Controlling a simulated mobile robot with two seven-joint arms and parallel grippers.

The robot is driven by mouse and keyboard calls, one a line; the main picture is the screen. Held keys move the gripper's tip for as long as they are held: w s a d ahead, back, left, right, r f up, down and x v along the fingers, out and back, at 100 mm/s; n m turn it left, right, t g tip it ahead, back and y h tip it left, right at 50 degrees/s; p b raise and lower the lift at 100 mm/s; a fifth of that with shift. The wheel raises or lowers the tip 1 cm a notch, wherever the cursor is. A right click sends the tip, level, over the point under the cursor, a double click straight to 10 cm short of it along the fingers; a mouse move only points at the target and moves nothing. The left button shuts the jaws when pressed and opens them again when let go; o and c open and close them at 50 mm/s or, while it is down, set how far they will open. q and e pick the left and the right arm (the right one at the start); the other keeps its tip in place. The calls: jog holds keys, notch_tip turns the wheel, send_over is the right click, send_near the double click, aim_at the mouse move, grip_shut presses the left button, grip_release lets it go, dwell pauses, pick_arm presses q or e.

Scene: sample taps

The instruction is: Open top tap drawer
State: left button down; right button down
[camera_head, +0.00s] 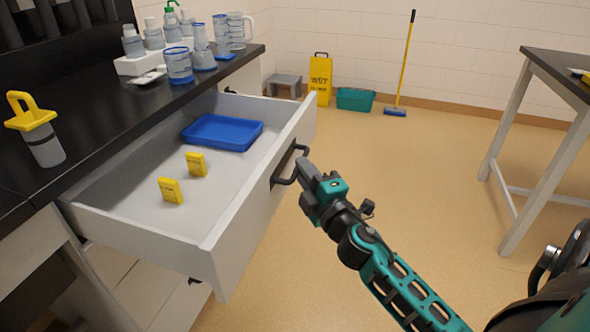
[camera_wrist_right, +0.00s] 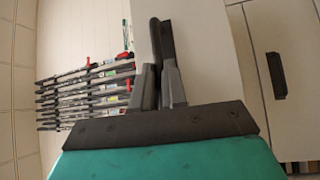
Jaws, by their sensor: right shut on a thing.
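The top drawer (camera_head: 250,215) of the black-topped bench stands pulled out, with its inside in plain view in the head view. Its dark bar handle (camera_head: 288,166) is on the front face. My right gripper (camera_head: 303,170) is shut on the handle. In the right wrist view, the gripper fingers (camera_wrist_right: 163,85) are close together at the dark handle (camera_wrist_right: 161,40) against the pale drawer front. A blue tray (camera_head: 222,132) and two small yellow items (camera_head: 171,190) lie in the drawer. My left gripper does not show.
Bottles, beakers and a yellow-handled container (camera_head: 38,130) stand on the bench top (camera_head: 100,105). A yellow wet-floor sign (camera_head: 320,80), teal bin (camera_head: 355,99), stool (camera_head: 283,84) and broom (camera_head: 402,70) are by the back wall. Another table (camera_head: 540,120) is at right. The floor between is clear.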

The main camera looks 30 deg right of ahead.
jog(key=shift+s+d, duration=0.2)
jog(key=c, duration=1.2)
grip_release()
jog(key=shift+o, duration=0.2)
jog(key=s+a+f+b, duration=0.1)
jog(key=s+b, duration=0.1)
jog(key=s, duration=1)
jog(key=shift+s+a+f+b, duration=0.3)
jog(key=shift+a+f+b, duration=0.05)
jog(key=shift+b, duration=0.05)
